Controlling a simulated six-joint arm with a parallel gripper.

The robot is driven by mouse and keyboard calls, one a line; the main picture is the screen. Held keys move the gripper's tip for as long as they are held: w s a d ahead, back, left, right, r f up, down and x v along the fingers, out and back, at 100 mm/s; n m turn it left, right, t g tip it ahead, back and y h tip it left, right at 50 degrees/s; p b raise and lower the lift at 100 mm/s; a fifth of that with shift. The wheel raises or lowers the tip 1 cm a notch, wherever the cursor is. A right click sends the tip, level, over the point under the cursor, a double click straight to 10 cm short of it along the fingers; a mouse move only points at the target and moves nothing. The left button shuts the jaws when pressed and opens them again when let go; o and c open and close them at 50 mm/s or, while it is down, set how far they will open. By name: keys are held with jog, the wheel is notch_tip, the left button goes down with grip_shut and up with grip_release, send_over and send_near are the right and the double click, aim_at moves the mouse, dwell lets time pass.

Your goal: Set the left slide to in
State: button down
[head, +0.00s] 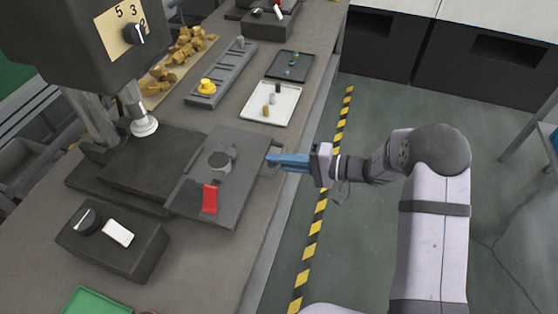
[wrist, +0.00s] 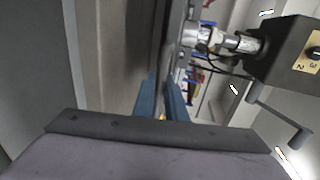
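A dark grey slide plate (head: 222,196) sticks out from the machine's base toward the bench's front edge.
The machine head (head: 80,40) with its numbered dial stands left of the plate. A control box (head: 125,255) with a knob and white switch sits at the front left. A white tray (head: 285,117) and dark tray (head: 305,67) lie behind.

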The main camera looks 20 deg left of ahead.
aim_at(247, 152)
jog(key=shift+a, duration=0.1)
jog(key=r+b+x, duration=0.1)
jog(key=b+x, duration=0.2)
jog(key=x, duration=0.2)
jog(key=r+b+x, duration=0.1)
jog(key=b+x, duration=0.3)
jog(key=x, duration=0.1)
jog(key=r+b+x, duration=0.1)
jog(key=b+x, duration=0.2)
jog(key=x, duration=0.2)
jog(key=shift+a+b, duration=0.25)
jog(key=shift+b, duration=0.05)
jog(key=shift+a+r, duration=0.1)
jog(key=shift+a, duration=0.4)
jog(key=c, duration=1.8)
grip_release()
jog(key=shift+d, duration=0.1)
jog(key=shift+b+v, duration=0.9)
jog(key=shift+v, duration=2.7)
